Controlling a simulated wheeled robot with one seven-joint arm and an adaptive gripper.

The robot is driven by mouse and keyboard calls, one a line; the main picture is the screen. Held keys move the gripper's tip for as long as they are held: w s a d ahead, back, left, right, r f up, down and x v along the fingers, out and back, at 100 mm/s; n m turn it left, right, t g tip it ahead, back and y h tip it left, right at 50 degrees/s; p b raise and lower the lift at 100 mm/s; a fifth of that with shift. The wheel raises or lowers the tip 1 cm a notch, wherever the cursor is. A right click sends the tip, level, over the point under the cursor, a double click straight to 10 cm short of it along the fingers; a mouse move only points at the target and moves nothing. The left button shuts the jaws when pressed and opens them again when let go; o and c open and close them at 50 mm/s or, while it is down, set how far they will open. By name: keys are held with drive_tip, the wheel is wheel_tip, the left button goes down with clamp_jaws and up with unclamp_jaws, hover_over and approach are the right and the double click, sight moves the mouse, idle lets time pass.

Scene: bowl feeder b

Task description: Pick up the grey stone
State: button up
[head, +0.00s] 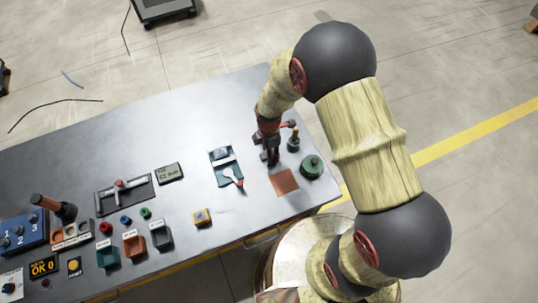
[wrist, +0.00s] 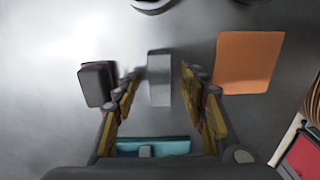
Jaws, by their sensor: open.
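A light grey rectangular block (wrist: 160,88), which looks like the grey stone, lies on the grey metal table in the wrist view. My gripper (wrist: 161,72) is open, with one finger on each side of the block and visible gaps between. I cannot tell how high the fingertips are above the table. In the head view my gripper (head: 270,158) points down near the right end of the table, and it hides most or all of the block there.
A dark grey block (wrist: 96,84) lies just left of the left finger. An orange square (wrist: 249,62) lies to the right; in the head view it sits beside the green round object (head: 312,166). A teal tray (wrist: 175,147) is close below. Bins crowd the table's left.

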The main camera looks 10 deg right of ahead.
clamp_jaws()
idle(0.5)
